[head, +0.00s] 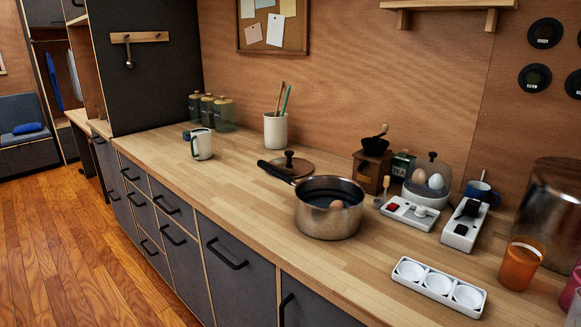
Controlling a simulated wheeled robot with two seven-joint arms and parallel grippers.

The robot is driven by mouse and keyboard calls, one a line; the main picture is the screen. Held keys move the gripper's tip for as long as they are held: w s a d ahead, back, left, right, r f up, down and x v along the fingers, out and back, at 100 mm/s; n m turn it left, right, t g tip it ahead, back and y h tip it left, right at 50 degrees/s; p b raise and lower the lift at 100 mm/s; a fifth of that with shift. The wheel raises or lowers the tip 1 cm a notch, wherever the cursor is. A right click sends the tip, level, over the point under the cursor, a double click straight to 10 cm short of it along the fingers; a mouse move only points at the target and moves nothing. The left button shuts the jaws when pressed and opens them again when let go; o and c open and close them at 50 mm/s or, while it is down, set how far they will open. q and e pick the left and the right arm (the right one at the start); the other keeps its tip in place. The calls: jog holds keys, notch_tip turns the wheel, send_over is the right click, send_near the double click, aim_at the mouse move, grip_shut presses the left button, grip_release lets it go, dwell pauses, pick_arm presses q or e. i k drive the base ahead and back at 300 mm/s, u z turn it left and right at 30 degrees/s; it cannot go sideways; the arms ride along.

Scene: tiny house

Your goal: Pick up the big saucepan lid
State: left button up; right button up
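The big saucepan lid (291,168) lies on the wooden counter behind the saucepan, a brown-toned disc with a dark knob (289,155) on top. The saucepan (328,215) stands in front of it, steel, with a black handle reaching left past the lid's near edge. A brown egg (336,205) shows inside the saucepan. Neither of my grippers shows in the head view.
A white mug (202,144) and a utensil crock (276,130) stand left of and behind the lid. A coffee grinder (372,168) stands to its right. A white three-cup tray (438,287) lies near the front edge. The counter's left front is clear.

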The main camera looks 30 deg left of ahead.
aim_at(295, 167)
jog(key=z, duration=3.05)
jog(key=k, duration=1.9)
jog(key=u, duration=1.4)
